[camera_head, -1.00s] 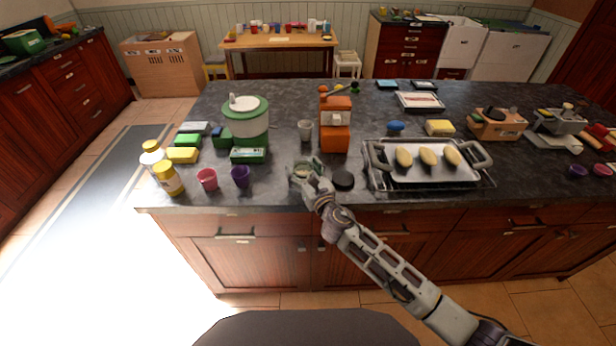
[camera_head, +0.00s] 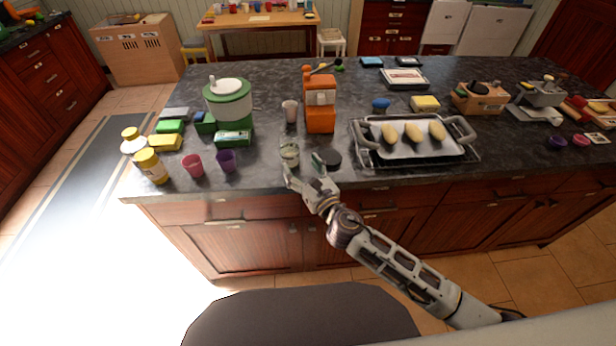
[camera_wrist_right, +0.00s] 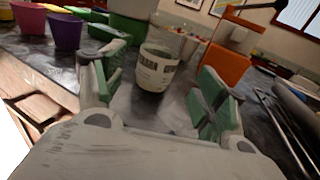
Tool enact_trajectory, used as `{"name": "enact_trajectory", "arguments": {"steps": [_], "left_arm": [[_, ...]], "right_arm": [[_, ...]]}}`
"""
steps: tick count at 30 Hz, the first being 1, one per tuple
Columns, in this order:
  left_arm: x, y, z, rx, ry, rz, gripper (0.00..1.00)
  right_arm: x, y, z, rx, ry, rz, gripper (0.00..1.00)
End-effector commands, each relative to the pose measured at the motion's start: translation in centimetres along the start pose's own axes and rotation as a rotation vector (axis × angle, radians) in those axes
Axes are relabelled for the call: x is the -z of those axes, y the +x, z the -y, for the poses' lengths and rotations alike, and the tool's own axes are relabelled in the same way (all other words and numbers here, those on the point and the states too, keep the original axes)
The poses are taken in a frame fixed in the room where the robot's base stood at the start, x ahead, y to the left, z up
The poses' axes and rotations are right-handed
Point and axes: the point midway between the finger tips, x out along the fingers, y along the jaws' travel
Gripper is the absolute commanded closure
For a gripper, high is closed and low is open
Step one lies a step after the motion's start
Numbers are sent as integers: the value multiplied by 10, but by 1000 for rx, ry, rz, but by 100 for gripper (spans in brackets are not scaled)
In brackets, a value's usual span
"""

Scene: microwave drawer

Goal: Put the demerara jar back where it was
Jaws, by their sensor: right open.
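The demerara jar (camera_head: 290,153) is a small clear jar with a pale label. It stands upright on the dark counter near its front edge, below the orange machine. In the right wrist view the jar (camera_wrist_right: 157,68) shows its partly readable label, just beyond my fingers. My right gripper (camera_head: 303,167) is open, on the front side of the jar. In the wrist view its green-padded fingers (camera_wrist_right: 152,92) are spread left and right, with a gap between each finger and the jar. My left gripper is not in view.
A black round lid (camera_head: 330,157) lies close right of the jar, by my right finger. Purple (camera_head: 226,161) and pink (camera_head: 193,166) cups stand to the left. The orange machine (camera_head: 320,105) and a grey cup (camera_head: 290,110) are behind. A tray (camera_head: 412,149) is at the right.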

Motion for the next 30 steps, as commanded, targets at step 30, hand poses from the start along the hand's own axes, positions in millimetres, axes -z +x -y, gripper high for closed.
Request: {"name": "enact_trajectory", "arguments": {"steps": [30], "left_arm": [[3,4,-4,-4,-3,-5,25]], "right_arm": [[0,-36,0,0,1,1,28]]}}
